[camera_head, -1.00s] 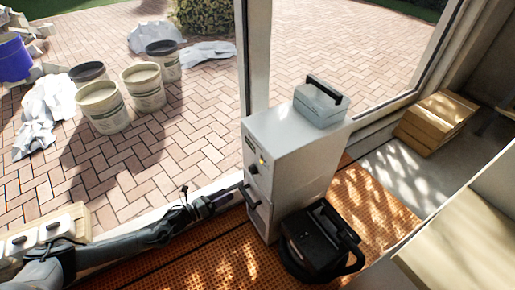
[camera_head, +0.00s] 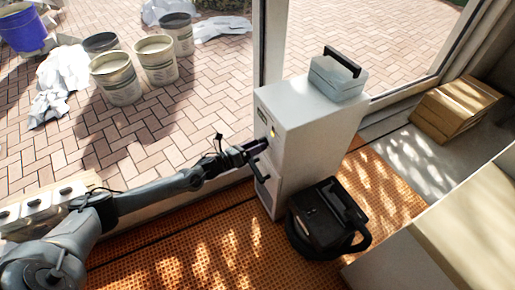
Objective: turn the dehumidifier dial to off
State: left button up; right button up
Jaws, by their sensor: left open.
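The dehumidifier (camera_head: 325,135) is a tall white cabinet standing on the orange matting by the window frame. A small yellow light (camera_head: 273,132) shows on its front panel, which faces left. My left arm reaches in from the left, and its open gripper (camera_head: 258,148) is at the upper front panel, level with the dial's place. The gripper covers most or all of the dial, so its setting cannot be read. I cannot tell whether the fingers touch the dial or are around it. My right gripper is not in view.
A black handle (camera_head: 261,171) juts from the cabinet front just below the gripper. A grey case (camera_head: 338,80) sits on top. A black machine (camera_head: 325,218) stands at its foot. Cardboard boxes (camera_head: 455,105) lie at right. Buckets (camera_head: 117,80) stand outside on the brick paving.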

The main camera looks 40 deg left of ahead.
pick_arm(q)
jog(key=shift+w+d, duration=0.1)
jog(key=shift+w, duration=0.4)
jog(key=shift+c, duration=0.7)
jog(key=shift+r, duration=0.1)
jog(key=c, duration=0.9)
